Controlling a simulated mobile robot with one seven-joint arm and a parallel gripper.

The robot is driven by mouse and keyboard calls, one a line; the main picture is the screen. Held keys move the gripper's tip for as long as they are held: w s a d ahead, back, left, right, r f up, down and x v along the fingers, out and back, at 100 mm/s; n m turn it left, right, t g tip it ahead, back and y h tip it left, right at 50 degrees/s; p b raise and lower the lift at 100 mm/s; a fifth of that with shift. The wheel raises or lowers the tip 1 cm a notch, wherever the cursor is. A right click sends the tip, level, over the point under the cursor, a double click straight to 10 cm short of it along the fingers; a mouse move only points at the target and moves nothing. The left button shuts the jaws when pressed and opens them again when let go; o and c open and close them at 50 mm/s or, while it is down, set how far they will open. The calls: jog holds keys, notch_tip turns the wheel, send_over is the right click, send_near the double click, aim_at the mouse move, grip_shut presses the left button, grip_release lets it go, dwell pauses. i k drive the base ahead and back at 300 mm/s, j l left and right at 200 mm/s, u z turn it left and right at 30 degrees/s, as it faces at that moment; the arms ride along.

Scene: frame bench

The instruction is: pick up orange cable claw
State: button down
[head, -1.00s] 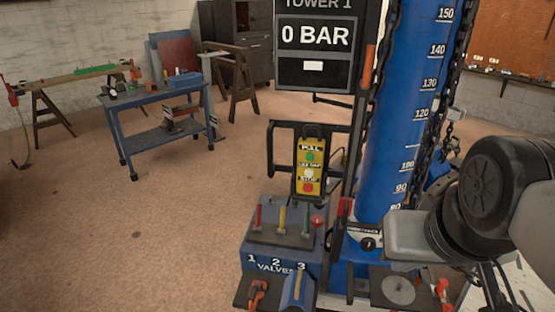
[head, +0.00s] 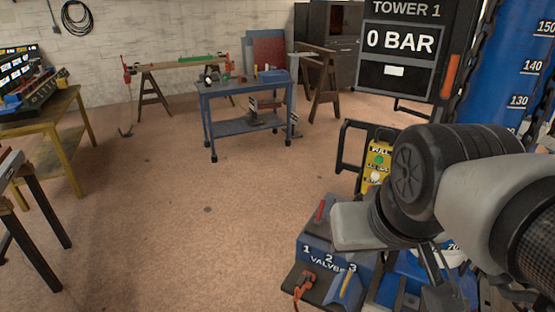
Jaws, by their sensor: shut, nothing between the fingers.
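An orange, hook-shaped piece (head: 303,284), which looks like the orange cable claw, lies on the dark front ledge of the blue valve box, at the lower middle of the head view. It is small, and its exact shape is hard to make out. A blue-and-yellow piece (head: 343,287) lies just right of it. My arm crosses the right side of the view, above and to the right of the orange piece. I cannot make out my gripper's fingers.
The valve box (head: 312,247) and the blue tower (head: 520,75) stand at the right, partly behind my arm. A blue cart (head: 245,90) stands farther back. A yellow-legged table (head: 75,150) is at the left. The floor between is open.

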aim_at(302, 284)
jog(key=z, duration=3.25)
jog(key=u, duration=3.2)
jog(key=i+j, duration=0.2)
jog(key=j, duration=0.15)
jog(key=i+j+u, duration=0.1)
jog(key=j, duration=0.25)
jog(key=i, duration=0.05)
